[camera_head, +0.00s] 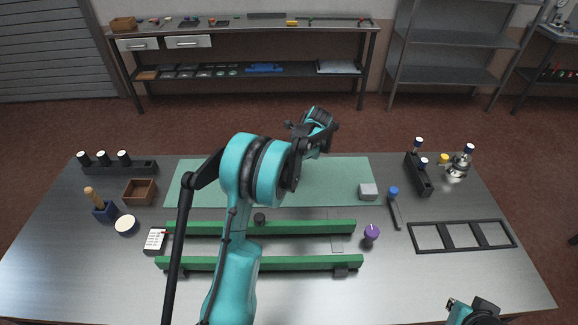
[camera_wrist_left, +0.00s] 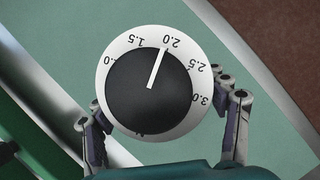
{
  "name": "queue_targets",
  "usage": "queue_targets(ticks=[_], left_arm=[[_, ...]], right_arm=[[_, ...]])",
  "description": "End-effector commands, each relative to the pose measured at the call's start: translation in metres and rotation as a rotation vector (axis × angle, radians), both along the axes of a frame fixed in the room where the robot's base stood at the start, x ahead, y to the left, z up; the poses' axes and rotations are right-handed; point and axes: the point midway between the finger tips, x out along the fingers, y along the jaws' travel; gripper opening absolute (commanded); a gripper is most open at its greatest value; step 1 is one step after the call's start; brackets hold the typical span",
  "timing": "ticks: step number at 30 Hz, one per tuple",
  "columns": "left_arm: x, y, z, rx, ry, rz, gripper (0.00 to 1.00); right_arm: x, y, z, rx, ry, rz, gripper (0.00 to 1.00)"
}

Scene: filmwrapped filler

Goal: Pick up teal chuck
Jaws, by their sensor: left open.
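In the left wrist view a round dial (camera_wrist_left: 148,90) with a white numbered ring, a black centre and a white pointer fills the middle. I cannot tell whether it is the top of the teal chuck, as the sides below it are hidden. My left gripper (camera_wrist_left: 161,110) is open, with one finger on each side of the dial's lower part; contact cannot be made out. In the head view my left arm reaches over the green mat (camera_head: 200,185) and blocks the spot under the gripper. No separate teal chuck shows there. Only a part of my right arm shows at the lower right.
Two green rails (camera_head: 300,264) lie across the front of the table (camera_head: 110,285). A grey block (camera_head: 368,191) sits on the mat's right end. A purple-topped piece (camera_head: 371,233), a blue-headed tool (camera_head: 394,205) and a black frame (camera_head: 462,236) are to the right. A wooden box (camera_head: 139,191) is left.

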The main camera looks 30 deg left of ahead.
Motion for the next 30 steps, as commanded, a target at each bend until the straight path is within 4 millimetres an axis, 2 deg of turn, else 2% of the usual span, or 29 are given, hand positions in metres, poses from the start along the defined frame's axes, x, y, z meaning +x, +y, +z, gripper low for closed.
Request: queue_targets(ticks=[2, 8, 11, 16, 30], left_arm=[[-0.0001, 0.0033, -0.0086, 0.0, 0.0, 0.0, 0.73], [-0.0001, 0.0036, -0.0085, 0.0, 0.0, 0.0, 0.73], [-0.0001, 0.0036, -0.0084, 0.0, 0.0, 0.0, 0.52], [-0.0001, 0.0035, -0.0084, 0.0, 0.0, 0.0, 0.07], [0.0, 0.0038, -0.0015, 0.001, 0.0, 0.0, 0.05]], right_arm=[[0.0, 0.0, -0.0029, 0.0, 0.0, 0.0, 0.0], [0.0, 0.0, -0.0019, 0.0, 0.0, 0.0, 0.0], [0.0, 0.0, -0.0019, 0.0, 0.0, 0.0, 0.0], [0.0, 0.0, -0.0019, 0.0, 0.0, 0.0, 0.0], [0.0, 0.0, 0.0005, 0.0, 0.0, 0.0, 0.0]])
